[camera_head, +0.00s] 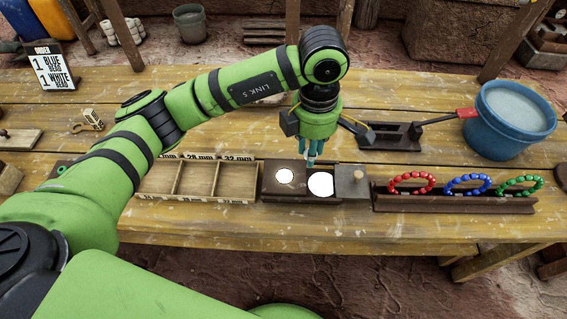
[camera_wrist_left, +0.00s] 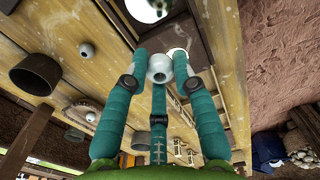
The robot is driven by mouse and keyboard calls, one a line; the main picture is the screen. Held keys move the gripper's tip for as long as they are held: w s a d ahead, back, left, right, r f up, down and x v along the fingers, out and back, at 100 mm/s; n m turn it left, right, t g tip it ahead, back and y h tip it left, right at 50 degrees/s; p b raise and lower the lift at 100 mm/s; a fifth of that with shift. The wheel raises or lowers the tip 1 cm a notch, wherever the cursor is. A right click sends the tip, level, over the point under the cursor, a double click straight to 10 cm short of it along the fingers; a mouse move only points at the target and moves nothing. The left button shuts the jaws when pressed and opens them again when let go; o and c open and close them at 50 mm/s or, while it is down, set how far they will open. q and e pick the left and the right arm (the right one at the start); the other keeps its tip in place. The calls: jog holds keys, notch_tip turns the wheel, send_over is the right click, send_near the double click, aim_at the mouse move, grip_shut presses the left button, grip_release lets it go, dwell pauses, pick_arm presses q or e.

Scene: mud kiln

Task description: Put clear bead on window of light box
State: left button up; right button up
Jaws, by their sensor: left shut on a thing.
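My left gripper (camera_head: 312,158) is above the dark wooden light box (camera_head: 300,196), close over its back edge. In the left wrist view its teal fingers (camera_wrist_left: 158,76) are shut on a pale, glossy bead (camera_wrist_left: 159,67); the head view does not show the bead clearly. The light box has a bright round window (camera_head: 320,184) on the right and a smaller lit circle (camera_head: 285,176) on the left. In the left wrist view a lit white window (camera_wrist_left: 145,9) shows at the top, and another bright patch is partly behind the bead. My right gripper is not in view.
A wooden sorting tray (camera_head: 198,199) marked in millimetres adjoins the box on the left. A dark rack (camera_head: 450,203) with red, blue and green bead rings stands right. A blue bucket (camera_head: 510,118) and a dark stand (camera_head: 392,136) are behind. A sign (camera_head: 50,68) stands far left.

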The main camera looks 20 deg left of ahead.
aim_at(285, 176)
pick_arm(q)
jog(key=a, duration=0.1)
jog(key=s+a+f, duration=0.1)
jog(key=a+p, duration=0.1)
jog(key=shift+s+a+f, duration=0.15)
jog(key=shift+a+f, duration=0.25)
jog(key=shift+s+a+f, duration=0.25)
jog(key=shift+a+f, duration=0.25)
jog(key=shift+a, duration=0.1)
jog(key=shift+f+p, duration=0.3)
notch_tip(285, 176, down, 2)
jog(key=shift+f+p, duration=0.25)
jog(key=shift+p, duration=0.2)
jog(key=shift+f, duration=0.55)
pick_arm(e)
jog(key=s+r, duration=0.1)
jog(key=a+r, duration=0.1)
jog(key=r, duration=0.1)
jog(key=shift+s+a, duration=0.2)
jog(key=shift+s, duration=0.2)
pick_arm(q)
jog(key=shift+f, duration=0.25)
jog(key=o, duration=0.9)
jog(key=shift+r, duration=0.15)
jog(key=shift+c, duration=0.2)
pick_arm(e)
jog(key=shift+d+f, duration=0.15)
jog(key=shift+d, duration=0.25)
